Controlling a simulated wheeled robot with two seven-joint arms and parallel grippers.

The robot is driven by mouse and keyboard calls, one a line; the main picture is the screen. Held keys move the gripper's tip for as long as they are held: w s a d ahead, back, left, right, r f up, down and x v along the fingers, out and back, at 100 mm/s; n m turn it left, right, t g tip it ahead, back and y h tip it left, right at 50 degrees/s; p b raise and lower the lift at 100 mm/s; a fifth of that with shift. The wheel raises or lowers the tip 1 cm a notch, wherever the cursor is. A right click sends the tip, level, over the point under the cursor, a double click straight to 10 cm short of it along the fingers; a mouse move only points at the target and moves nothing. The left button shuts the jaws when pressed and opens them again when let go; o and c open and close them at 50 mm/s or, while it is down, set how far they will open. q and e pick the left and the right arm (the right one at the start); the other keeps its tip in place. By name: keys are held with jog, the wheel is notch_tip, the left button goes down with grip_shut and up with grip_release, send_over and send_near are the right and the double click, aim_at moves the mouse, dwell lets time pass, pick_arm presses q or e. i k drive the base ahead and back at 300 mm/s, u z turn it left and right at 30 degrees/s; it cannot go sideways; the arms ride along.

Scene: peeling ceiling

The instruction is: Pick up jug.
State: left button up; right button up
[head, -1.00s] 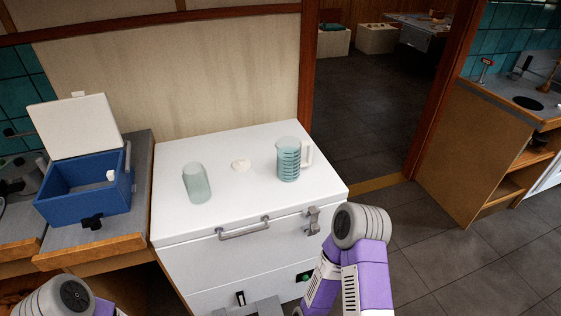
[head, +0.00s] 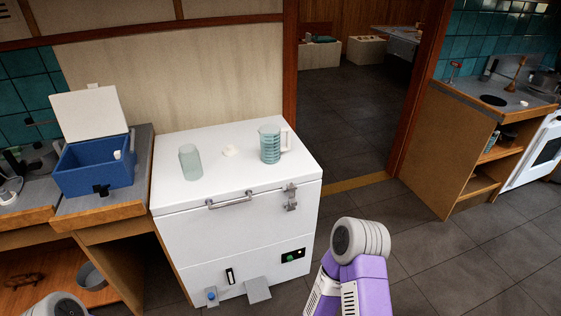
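The jug (head: 270,145) is a clear, bluish measuring jug with dark marks and a white handle on its right side. It stands upright on the right part of the white chest freezer's top (head: 215,172). A greenish glass jar (head: 190,162) stands to its left, and a small whitish item (head: 230,151) lies between them. Parts of my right arm show at the lower right, in front of the freezer and apart from it. Only a bit of my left arm shows at the bottom left. Neither gripper's fingers are in view.
A blue cooler box (head: 95,170) with its white lid raised stands on the counter at left. A doorway with open tiled floor (head: 350,120) is behind and right of the freezer. A wooden shelf unit (head: 450,150) stands at the right. The floor in front of it is clear.

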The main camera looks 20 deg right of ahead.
aim_at(271, 148)
jog(key=u, duration=0.25)
jog(key=k, duration=0.3)
jog(key=z, duration=1.2)
jog(key=i, duration=0.75)
jog(key=u, duration=0.05)
